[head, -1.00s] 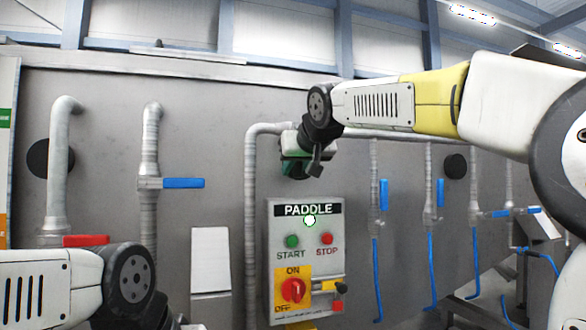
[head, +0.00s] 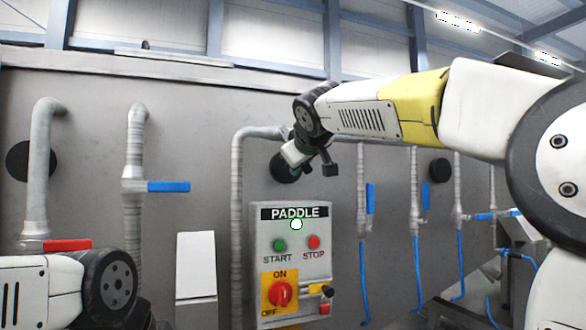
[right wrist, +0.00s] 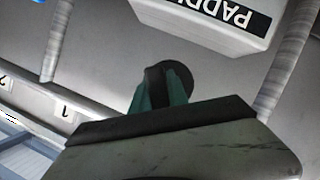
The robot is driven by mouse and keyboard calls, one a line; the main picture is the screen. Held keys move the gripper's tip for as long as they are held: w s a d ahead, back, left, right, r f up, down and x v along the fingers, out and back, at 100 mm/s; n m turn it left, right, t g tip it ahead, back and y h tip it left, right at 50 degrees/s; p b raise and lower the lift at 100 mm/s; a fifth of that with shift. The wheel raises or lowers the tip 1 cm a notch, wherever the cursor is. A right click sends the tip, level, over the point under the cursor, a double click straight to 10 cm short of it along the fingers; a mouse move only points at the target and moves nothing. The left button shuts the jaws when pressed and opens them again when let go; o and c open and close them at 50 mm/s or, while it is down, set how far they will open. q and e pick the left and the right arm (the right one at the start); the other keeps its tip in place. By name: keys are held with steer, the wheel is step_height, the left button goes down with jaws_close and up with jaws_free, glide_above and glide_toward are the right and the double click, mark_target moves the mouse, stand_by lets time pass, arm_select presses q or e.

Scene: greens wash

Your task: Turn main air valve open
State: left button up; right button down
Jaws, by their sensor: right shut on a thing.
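My right gripper (head: 288,163) reaches in from the right, just above the PADDLE control box, against the steel wall. It is shut on a dark round part (right wrist: 156,77), which I take to be the main air valve. In the right wrist view my green fingers (right wrist: 161,90) close around this part and hide much of it. How far the valve is turned cannot be seen. My left arm shows at the lower left of the head view; its gripper is out of view.
The PADDLE box (head: 292,250) has START and STOP buttons and a red knob (head: 280,294). A grey pipe (head: 238,200) runs down beside it. A blue-handled valve (head: 168,187) and a red handle (head: 68,245) are at left. Several blue handles hang at right.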

steer(key=shift+d, duration=0.1)
stand_by(0.4)
steer(key=c, duration=1.3)
jaws_free()
steer(key=shift+r, duration=0.1)
steer(key=shift+s, duration=0.1)
steer(key=v, duration=0.7)
steer(key=shift+s+r, duration=0.1)
steer(key=shift+s, duration=0.2)
